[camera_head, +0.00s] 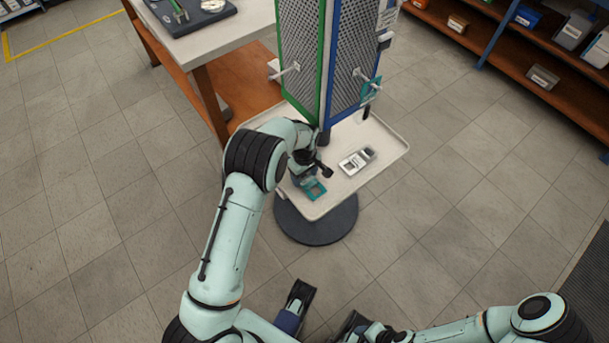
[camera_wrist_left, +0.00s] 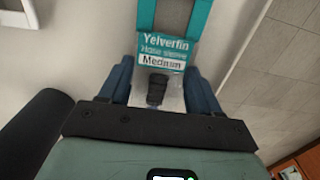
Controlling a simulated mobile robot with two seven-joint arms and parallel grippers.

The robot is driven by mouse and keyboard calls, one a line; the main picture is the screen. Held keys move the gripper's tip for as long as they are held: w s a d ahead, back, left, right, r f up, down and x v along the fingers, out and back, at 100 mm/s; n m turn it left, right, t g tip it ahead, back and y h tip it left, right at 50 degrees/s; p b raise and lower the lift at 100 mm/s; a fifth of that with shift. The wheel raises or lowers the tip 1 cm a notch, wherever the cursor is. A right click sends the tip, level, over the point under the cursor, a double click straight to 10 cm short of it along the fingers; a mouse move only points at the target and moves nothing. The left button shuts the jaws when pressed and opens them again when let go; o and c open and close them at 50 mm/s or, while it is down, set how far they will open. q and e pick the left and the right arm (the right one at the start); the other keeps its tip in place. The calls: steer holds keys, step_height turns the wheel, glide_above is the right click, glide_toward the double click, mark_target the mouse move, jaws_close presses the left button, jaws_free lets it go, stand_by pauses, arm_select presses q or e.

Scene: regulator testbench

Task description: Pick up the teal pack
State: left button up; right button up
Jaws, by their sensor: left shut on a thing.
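The teal pack (camera_head: 315,190) is at the front left of the pale tray table (camera_head: 345,192), beneath my left gripper (camera_head: 308,181). In the left wrist view the pack (camera_wrist_left: 166,46) has a teal top with a cut-out and a printed label, "Yelverfin", "Medium". Its clear lower part, with a dark piece inside, sits between the blue fingers of my left gripper (camera_wrist_left: 162,92), which is shut on it. I cannot tell whether the pack touches the tray. My right gripper (camera_head: 323,315) is at the bottom edge, fingers wide apart and empty, partly cut off.
A grey and white device (camera_head: 357,160) lies on the tray. Behind stands a perforated panel rack (camera_head: 300,50) with green and blue frames; another teal pack (camera_head: 371,90) hangs on its right face. A workbench (camera_head: 215,35) is at the back left, shelves (camera_head: 540,60) at the back right.

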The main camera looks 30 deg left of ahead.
mark_target(303, 177)
arm_select(q)
steer(key=r, duration=0.4)
steer(key=shift+s+a+p, duration=0.15)
steer(key=shift+s+p, duration=0.15)
steer(key=shift+p, duration=0.05)
steer(key=s+a, duration=0.3)
steer(key=s, duration=0.5)
steer(key=s+a, duration=0.3)
steer(key=s, duration=0.5)
steer(key=shift+a+f+p, duration=0.15)
steer(key=shift+a+p, duration=0.15)
